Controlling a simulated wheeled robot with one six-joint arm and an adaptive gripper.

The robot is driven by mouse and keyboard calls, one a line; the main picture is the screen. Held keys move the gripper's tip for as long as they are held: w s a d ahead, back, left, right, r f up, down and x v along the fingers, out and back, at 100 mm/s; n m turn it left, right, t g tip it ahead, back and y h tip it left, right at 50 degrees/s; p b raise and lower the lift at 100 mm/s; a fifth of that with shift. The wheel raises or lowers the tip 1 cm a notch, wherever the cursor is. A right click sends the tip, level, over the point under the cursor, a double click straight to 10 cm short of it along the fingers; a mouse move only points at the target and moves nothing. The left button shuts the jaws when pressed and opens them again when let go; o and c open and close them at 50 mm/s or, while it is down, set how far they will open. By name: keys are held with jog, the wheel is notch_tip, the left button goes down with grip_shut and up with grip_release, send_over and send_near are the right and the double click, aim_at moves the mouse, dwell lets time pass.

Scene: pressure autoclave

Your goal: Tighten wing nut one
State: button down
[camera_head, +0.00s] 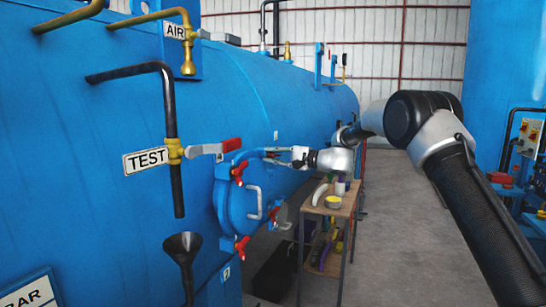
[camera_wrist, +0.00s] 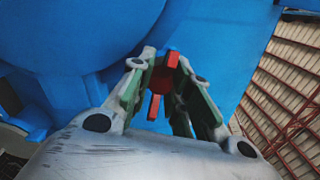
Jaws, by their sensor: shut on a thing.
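A round blue door (camera_head: 237,205) with a pale handle (camera_head: 255,202) is on the side of the large blue autoclave. Red wing nuts sit around its rim: one at the upper left (camera_head: 238,172), one at the right (camera_head: 273,212) and one at the bottom (camera_head: 241,247). My gripper (camera_head: 272,155) reaches in from the right at the door's upper right edge. In the wrist view my gripper (camera_wrist: 166,66) has its green-lined fingers shut on a red wing nut (camera_wrist: 160,80), one finger on each side. In the head view the fingers largely hide this nut. No number shows on it.
A wooden bench (camera_head: 340,208) with a yellow-and-white roll (camera_head: 333,202) and other items stands below my arm. Open floor (camera_head: 400,240) lies at the right.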

jog(key=m, duration=0.4)
jog(key=shift+f+m, duration=0.1)
jog(key=shift+m, duration=0.3)
jog(key=m, duration=0.3)
jog(key=shift+m, duration=0.3)
jog(key=m, duration=0.7)
jog(key=shift+f, duration=0.1)
jog(key=c, duration=1.6)
grip_release()
jog(key=shift+s, duration=0.1)
jog(key=v, duration=1.2)
